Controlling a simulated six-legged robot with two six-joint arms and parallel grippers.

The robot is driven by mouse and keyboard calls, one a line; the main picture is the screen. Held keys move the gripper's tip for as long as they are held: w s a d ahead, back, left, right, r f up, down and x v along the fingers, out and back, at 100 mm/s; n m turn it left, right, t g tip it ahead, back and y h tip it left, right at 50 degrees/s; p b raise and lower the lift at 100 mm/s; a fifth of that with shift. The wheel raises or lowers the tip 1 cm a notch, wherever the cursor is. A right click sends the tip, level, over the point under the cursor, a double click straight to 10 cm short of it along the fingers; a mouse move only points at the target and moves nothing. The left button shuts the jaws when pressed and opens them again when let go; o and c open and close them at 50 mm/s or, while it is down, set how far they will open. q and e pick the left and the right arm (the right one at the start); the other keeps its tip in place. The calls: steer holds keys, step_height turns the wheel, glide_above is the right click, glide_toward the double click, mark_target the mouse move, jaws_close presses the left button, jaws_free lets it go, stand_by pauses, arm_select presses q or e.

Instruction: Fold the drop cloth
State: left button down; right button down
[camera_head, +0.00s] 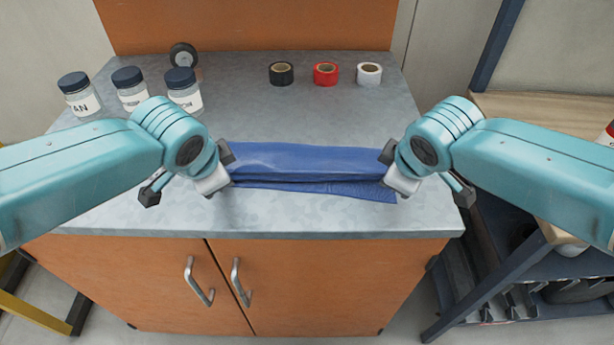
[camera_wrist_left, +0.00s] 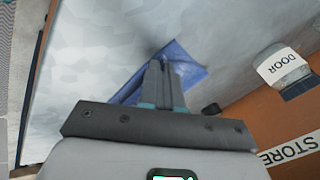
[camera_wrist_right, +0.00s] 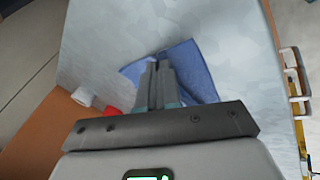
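The blue drop cloth (camera_head: 310,163) lies as a narrow folded strip across the middle of the grey worktop. Its upper layer bulges between the grippers, and a flatter lower layer shows along the front edge. My left gripper (camera_head: 228,170) is at the cloth's left end. In the left wrist view its fingers (camera_wrist_left: 162,72) are close together with cloth (camera_wrist_left: 188,66) around the tips. My right gripper (camera_head: 387,170) is at the right end. In the right wrist view its fingers (camera_wrist_right: 156,70) are likewise together against the cloth (camera_wrist_right: 190,66). The pinched edges are hidden behind the fingers.
Three lidded jars (camera_head: 132,92) stand at the back left, near a small dark wheel (camera_head: 183,55). Black (camera_head: 281,75), red (camera_head: 326,75) and white (camera_head: 369,75) tape rolls stand behind the cloth. The worktop (camera_head: 300,218) is clear in front. A shelf (camera_head: 545,112) stands at right.

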arm_select(q)
steer(key=shift+w+d+f, duration=0.1)
steer(key=shift+w+f, duration=0.1)
steer(key=shift+w, duration=0.1)
arm_select(e)
steer(key=shift+w+d+f, duration=0.2)
steer(key=shift+w+f, duration=0.1)
arm_select(q)
steer(key=shift+s, duration=0.1)
arm_select(e)
steer(key=shift+s+a+r, duration=0.1)
arm_select(q)
steer(key=c, duration=1.5)
jaws_free()
steer(key=shift+s+r, duration=0.1)
arm_select(e)
steer(key=c, duration=1.5)
jaws_free()
steer(key=shift+s+r, duration=0.1)
arm_select(q)
steer(key=o, duration=0.5)
arm_select(e)
steer(key=o, duration=0.5)
